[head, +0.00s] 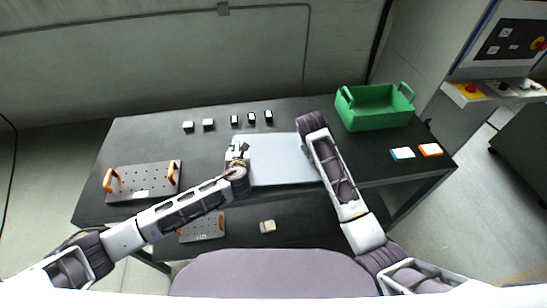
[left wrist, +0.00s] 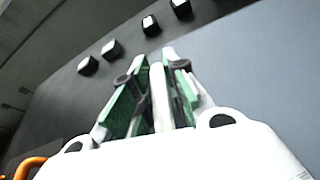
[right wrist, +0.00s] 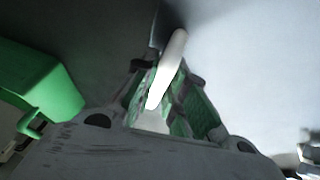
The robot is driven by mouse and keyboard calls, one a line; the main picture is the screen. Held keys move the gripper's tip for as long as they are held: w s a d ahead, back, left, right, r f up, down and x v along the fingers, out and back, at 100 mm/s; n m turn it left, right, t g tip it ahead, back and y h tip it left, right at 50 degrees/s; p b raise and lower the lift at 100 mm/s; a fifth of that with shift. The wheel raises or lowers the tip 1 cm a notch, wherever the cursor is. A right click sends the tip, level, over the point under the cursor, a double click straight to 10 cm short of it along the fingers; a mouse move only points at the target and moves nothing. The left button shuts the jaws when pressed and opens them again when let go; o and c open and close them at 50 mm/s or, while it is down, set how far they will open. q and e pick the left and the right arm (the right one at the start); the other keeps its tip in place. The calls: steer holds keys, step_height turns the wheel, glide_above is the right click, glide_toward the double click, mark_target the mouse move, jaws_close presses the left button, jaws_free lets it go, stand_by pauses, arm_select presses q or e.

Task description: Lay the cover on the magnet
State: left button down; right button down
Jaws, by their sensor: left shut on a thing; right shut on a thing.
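The cover, a pale grey-blue flat panel (head: 285,165), spans the space between my two grippers over the middle of the dark table. It fills the right side of the left wrist view (left wrist: 255,75) and the upper right of the right wrist view (right wrist: 250,60). My left gripper (head: 238,152) is shut on a white bar-like handle (left wrist: 160,95) at the panel's left edge. My right gripper (right wrist: 168,80) is shut on a similar white handle (right wrist: 166,68) at its right side, mostly hidden by my forearm in the head view. I cannot pick out the magnet; the panel may hide it.
A perforated grey plate (head: 145,182) with orange handles lies at the table's left. Several small black-and-white blocks (head: 235,121) line the back. A green crate (head: 375,118) stands back right, near teal (head: 402,154) and orange (head: 431,150) pieces. A lower shelf holds another plate (head: 202,226).

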arm_select(q)
steer(key=shift+w+r, duration=0.1)
steer(key=shift+r, duration=0.15)
arm_select(e)
steer(key=shift+w+r, duration=0.1)
steer(key=shift+r, duration=0.15)
arm_select(q)
steer(key=shift+r+p, duration=0.1)
steer(key=shift+p, duration=0.2)
arm_select(e)
steer(key=shift+r, duration=0.1)
